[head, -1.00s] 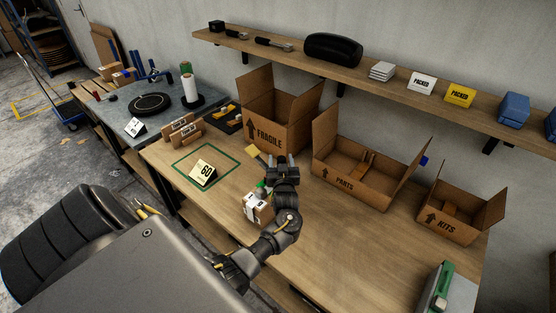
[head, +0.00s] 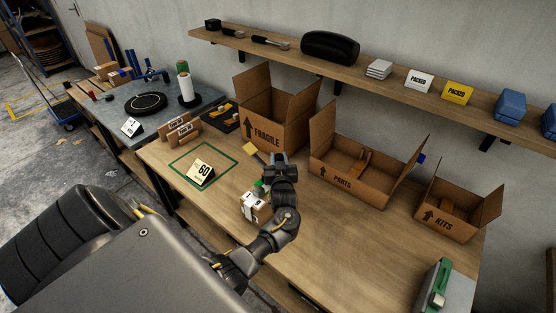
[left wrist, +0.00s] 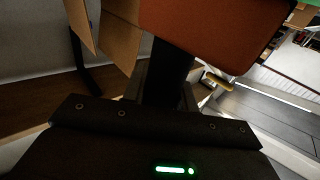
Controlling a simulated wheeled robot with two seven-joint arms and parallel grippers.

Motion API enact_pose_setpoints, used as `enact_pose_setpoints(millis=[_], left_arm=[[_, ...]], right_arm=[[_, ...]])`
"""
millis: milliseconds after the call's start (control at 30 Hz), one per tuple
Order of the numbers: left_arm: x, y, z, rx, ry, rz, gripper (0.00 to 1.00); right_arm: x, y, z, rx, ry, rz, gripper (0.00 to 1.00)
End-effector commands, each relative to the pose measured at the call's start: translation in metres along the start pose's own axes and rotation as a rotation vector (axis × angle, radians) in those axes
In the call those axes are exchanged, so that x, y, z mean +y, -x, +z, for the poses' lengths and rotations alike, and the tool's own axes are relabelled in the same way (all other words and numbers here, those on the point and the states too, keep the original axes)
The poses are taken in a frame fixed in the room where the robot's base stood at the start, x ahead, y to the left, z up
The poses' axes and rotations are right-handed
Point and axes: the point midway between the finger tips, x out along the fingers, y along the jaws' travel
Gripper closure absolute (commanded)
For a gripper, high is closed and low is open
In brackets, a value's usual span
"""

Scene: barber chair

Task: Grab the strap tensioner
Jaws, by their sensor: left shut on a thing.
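My left gripper (head: 280,158) is over the middle of the wooden bench, just behind a small labelled parcel (head: 256,206). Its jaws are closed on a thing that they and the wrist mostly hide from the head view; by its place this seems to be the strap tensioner. In the left wrist view, a large orange-brown surface (left wrist: 210,30) fills the top, close to the dark gripper parts; I cannot tell whether it belongs to the held thing. My right gripper is not in view.
Open cardboard boxes marked FRAGILE (head: 268,130), PARTS (head: 340,180) and KITS (head: 445,222) stand along the back. A 60 sign (head: 202,173) sits in a green outline. A shelf (head: 360,70) overhangs the bench. Bare bench top (head: 340,240) lies right of my arm.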

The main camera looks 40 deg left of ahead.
Motion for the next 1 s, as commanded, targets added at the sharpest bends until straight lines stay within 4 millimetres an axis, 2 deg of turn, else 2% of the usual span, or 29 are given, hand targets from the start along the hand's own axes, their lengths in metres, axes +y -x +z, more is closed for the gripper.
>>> enact_pose_setpoints(millis=[167,500,800,1000], left_arm=[[0.0,-0.001,-0.027,0.008,0.006,0.0,1.0],[-0.03,0.046,-0.088,0.004,0.007,0.0,1.0],[-0.063,0.096,-0.113,0.003,0.004,-0.001,1.0],[-0.074,0.113,-0.123,0.003,0.002,-0.001,1.0]], right_arm=[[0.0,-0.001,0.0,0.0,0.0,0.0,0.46],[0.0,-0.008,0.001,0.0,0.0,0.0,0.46],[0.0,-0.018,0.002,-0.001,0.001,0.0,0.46],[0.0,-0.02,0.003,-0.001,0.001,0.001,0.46]])
